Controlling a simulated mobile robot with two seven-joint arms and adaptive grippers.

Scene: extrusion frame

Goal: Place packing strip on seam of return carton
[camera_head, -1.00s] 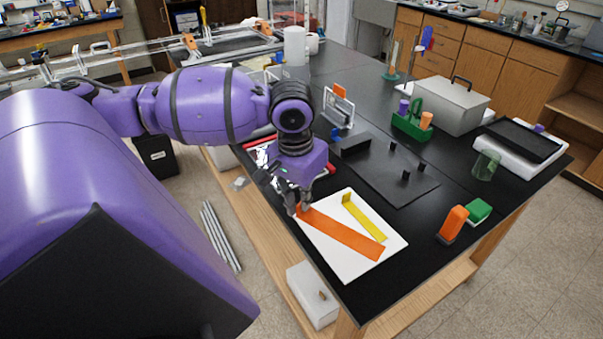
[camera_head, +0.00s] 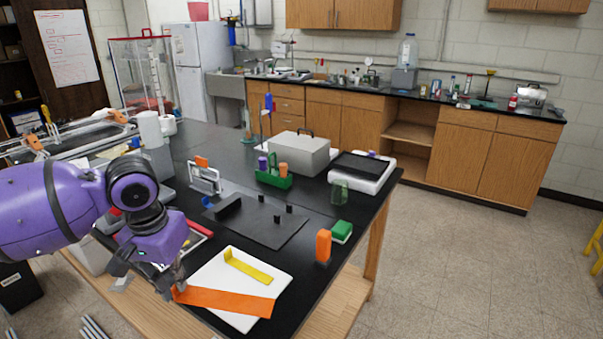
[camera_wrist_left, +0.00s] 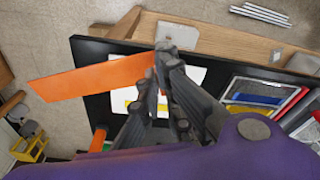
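My left gripper (camera_head: 172,283) is shut on one end of a long flat orange strip (camera_head: 228,301), which I take for the packing strip. In the head view the strip reaches right from the fingers, across the near part of a white board (camera_head: 283,275). In the left wrist view the fingertips (camera_wrist_left: 160,63) pinch its end and the strip (camera_wrist_left: 85,80) extends left, seemingly raised above the table. A yellow strip (camera_head: 250,268) with an upturned end lies on the white board. I cannot tell which thing is the return carton. My right gripper is out of view.
Behind the board lies a dark plate (camera_head: 250,223) with small black blocks. An orange block (camera_head: 323,245) and a green block (camera_head: 342,231) stand to its right. A green caddy (camera_head: 273,179) and a grey case (camera_head: 298,152) stand farther back. The table's front edge is close.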

